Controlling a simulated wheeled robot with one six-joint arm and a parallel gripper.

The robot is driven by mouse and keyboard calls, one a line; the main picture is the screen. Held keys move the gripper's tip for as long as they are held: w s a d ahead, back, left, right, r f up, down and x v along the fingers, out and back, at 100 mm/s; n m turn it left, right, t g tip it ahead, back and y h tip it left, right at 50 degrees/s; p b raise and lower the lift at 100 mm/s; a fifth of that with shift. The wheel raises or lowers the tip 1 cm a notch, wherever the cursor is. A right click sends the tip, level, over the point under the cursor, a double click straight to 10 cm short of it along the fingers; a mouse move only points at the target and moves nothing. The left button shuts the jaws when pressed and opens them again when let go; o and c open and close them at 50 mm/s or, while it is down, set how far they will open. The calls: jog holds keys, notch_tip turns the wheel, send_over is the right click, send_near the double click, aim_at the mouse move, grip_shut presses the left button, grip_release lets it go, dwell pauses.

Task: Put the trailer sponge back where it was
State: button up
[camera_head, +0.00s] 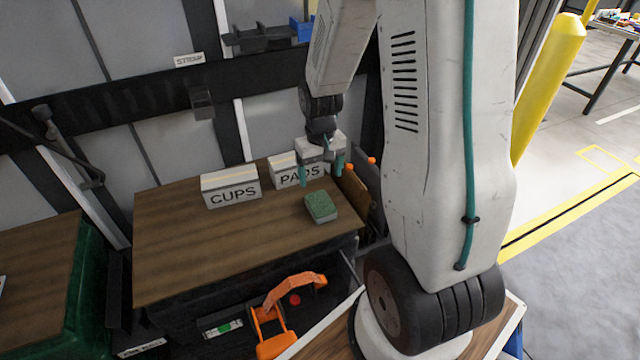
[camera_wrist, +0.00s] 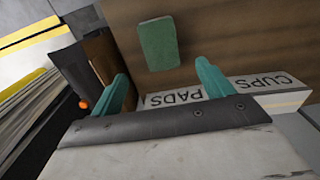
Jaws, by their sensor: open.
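A sponge (camera_head: 321,207) with a green top and a paler underside lies flat on the brown wooden bench top (camera_head: 170,240), near its right front corner. The sponge also shows in the wrist view (camera_wrist: 158,44), beyond my fingertips and apart from them. My gripper (camera_head: 321,172) is open and empty, with teal fingers, above the bench beside the box labelled PADS. In the wrist view my gripper (camera_wrist: 165,85) has its two fingers spread wide. The word "trailer" is not readable on the sponge.
A white CUPS box (camera_head: 231,188) and a PADS box (camera_head: 285,172) stand at the bench's back. An open space below the front holds an orange tool (camera_head: 268,325) and a level (camera_head: 222,328). A yellow post (camera_head: 548,75) stands right. The bench's left half is clear.

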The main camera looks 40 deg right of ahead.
jog(key=s+a+r+n, duration=0.1)
jog(key=s+a+r, duration=0.25)
jog(key=r, duration=0.35)
jog(key=s+a+r, duration=0.2)
jog(key=a+r, duration=0.3)
jog(key=r, duration=0.3)
jog(key=s+a+r+n, duration=0.1)
jog(key=s+a+r, duration=0.2)
jog(key=s, duration=0.4)
jog(key=s+a+r+n+t, duration=0.1)
jog(key=s+a+r, duration=0.2)
jog(key=s+r, duration=0.2)
jog(key=shift+s, duration=1.05)
jog(key=shift+a+r, duration=0.1)
